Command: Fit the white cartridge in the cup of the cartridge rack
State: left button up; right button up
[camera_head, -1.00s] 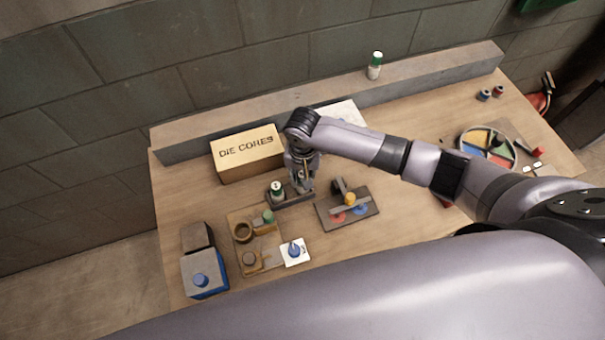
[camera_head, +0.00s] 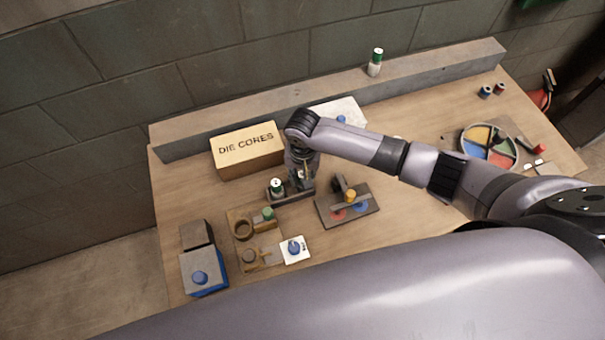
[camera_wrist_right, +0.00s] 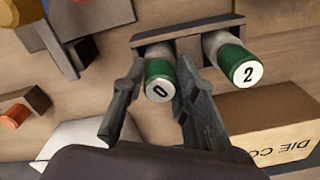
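A white cartridge with a green cap marked 0 (camera_wrist_right: 160,82) stands at the dark cartridge rack (camera_wrist_right: 150,44). My right gripper (camera_wrist_right: 161,68) has its two fingers on either side of it, close against it, and looks shut on it. The cartridge's lower end is at the rack; I cannot see how deep it sits in the cup. Another green-capped cartridge, marked 2 (camera_wrist_right: 241,66), stands beside it in the rack. In the head view my right gripper (camera_head: 302,184) is over the right part of the rack (camera_head: 284,199), with the cartridge 2 (camera_head: 277,186) to its left. My left gripper is out of view.
A DIE CORES box (camera_head: 247,165) stands behind the rack. A dark plate with red and blue spots (camera_head: 334,214) is to the right, a wooden fixture (camera_head: 241,250) at front left. Another green-capped bottle (camera_head: 375,63) stands on the back ledge. My arm crosses the table's right half.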

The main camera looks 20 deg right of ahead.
jog(key=o, duration=0.4)
jog(key=shift+r, duration=0.1)
notch_tip(320, 180, up, 12)
dwell(0.5)
dwell(0.5)
